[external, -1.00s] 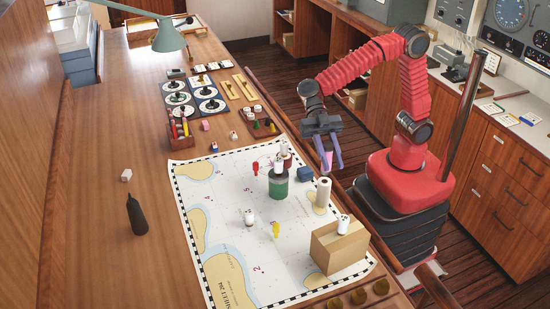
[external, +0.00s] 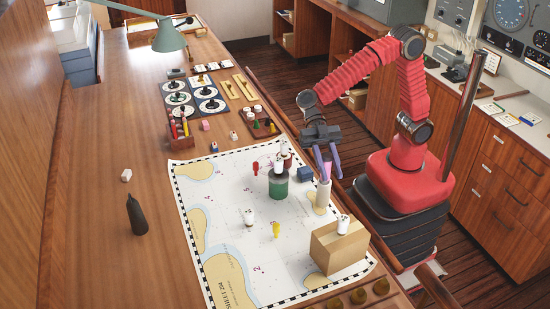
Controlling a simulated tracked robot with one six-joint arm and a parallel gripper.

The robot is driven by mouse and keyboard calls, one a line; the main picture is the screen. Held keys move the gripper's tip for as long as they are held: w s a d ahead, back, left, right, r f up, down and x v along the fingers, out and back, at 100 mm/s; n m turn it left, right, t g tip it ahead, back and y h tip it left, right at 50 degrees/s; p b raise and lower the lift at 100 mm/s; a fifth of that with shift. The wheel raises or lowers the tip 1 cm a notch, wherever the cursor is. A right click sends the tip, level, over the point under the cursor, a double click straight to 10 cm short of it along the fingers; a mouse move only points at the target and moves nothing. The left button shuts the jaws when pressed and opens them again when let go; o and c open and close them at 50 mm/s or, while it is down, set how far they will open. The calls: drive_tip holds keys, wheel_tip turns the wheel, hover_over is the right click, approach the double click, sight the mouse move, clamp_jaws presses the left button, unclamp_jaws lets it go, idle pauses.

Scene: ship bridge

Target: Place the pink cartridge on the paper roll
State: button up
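The pink cartridge (external: 327,170) shows between the two purple fingers of my gripper (external: 330,175). My gripper is shut on it and points down. The white paper roll (external: 322,196) stands upright on a pale yellow base near the right edge of the chart. The cartridge is right at the top of the roll in the picture. I cannot tell whether it touches the roll, as the fingers partly hide the spot.
A blue block (external: 305,174) and a green can (external: 278,184) with a white figure stand left of the roll. A cardboard box (external: 338,249) with a white figure on top stands in front. The chart's left part (external: 215,220) is mostly clear.

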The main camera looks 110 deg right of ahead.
drive_tip(key=o, duration=0.4)
drive_tip(key=shift+r, duration=0.1)
drive_tip(key=v, duration=1.2)
idle(0.4)
